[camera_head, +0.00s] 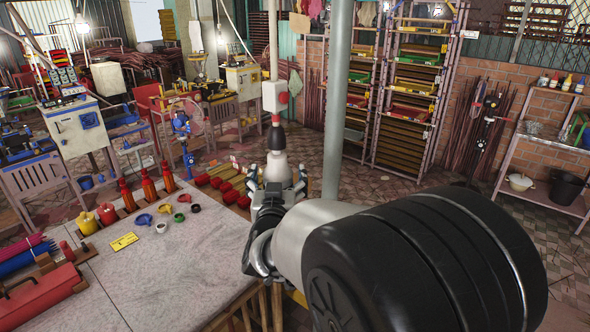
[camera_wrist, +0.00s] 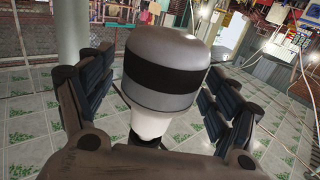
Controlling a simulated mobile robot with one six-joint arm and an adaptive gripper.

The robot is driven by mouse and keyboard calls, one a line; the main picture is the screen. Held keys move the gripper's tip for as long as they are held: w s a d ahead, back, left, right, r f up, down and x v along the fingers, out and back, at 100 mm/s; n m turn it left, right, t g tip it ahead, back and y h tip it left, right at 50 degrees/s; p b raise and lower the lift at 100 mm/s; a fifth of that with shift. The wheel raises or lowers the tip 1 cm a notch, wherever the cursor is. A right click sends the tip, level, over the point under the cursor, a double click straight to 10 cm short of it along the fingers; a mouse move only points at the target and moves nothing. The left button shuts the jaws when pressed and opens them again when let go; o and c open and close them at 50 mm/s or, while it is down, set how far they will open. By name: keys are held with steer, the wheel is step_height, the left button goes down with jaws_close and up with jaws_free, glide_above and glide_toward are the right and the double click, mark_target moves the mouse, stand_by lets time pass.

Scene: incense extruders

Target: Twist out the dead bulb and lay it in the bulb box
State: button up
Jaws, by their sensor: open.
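A bulb (camera_head: 278,173), pale with a grey rounded end, hangs below a dark socket (camera_head: 275,138) on a vertical conduit, above the table's far right corner. In the wrist view the bulb (camera_wrist: 165,75) shows large, with a black band and a white tapering neck. My gripper (camera_head: 276,184) is open, with one finger on each side of the bulb. In the wrist view (camera_wrist: 150,105) gaps show between the bulb and the fingers, and nothing is gripped. I cannot make out the bulb box in either view.
The pale table (camera_head: 190,255) has a clear middle. A grey post (camera_head: 336,100) rises just right of my gripper. Tall racks (camera_head: 410,85) stand behind.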

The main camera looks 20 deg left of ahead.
steer(key=shift+w+a, duration=0.1)
steer(key=shift+w, duration=0.3)
steer(key=shift+c, duration=0.2)
steer(key=c, duration=1.1)
steer(key=o, duration=0.5)
steer(key=c, duration=0.4)
steer(key=shift+r+m+t+h+p, duration=0.1)
steer(key=shift+m+t+h+p, duration=0.05)
steer(key=shift+m+h+p, duration=0.95)
steer(key=shift+m+t+h+p, duration=0.15)
steer(key=shift+m+h+p, duration=0.5)
steer(key=shift+h, duration=0.75)
steer(key=o, duration=1)
